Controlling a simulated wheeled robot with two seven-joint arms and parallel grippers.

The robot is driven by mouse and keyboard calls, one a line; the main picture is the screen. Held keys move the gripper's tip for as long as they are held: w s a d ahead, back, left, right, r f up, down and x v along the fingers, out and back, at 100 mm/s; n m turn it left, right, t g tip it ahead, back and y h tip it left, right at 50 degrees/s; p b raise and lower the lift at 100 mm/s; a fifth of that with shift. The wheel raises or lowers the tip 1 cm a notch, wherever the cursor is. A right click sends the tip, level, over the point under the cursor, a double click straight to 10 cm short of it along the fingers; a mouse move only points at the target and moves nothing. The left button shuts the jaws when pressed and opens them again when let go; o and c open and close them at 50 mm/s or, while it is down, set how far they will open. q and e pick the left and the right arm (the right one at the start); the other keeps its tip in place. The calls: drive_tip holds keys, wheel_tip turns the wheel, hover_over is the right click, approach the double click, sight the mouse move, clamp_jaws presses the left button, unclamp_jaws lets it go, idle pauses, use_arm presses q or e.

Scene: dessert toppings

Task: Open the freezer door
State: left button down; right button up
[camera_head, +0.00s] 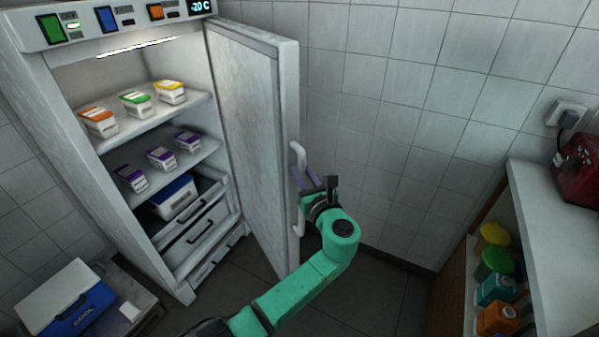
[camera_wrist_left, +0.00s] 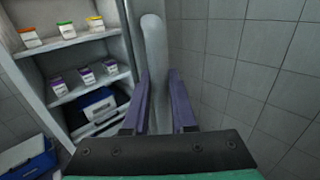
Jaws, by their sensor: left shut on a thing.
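The freezer (camera_head: 140,215) stands at the left in the head view, with its door (camera_head: 250,130) swung wide open on the right side. White tubs and a blue box show on its shelves. The door's long white handle (camera_head: 297,155) faces right; it also shows upright in the left wrist view (camera_wrist_left: 155,60). My left gripper (camera_head: 308,178) is at the handle, with its purple fingers on both sides of it, shut on it. The fingers also show in the left wrist view (camera_wrist_left: 160,100). My right gripper is not in view.
A blue and white cooler (camera_head: 70,310) sits at the lower left, beside the freezer. A white counter (camera_head: 560,220) stands at the right, with a red appliance (camera_head: 580,170) on it and coloured containers (camera_head: 495,262) below. The tiled wall is behind the door. Some dark floor is clear.

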use_arm(q)
drive_tip(key=c, duration=1)
unclamp_jaws()
drive_tip(key=shift+a, duration=0.2)
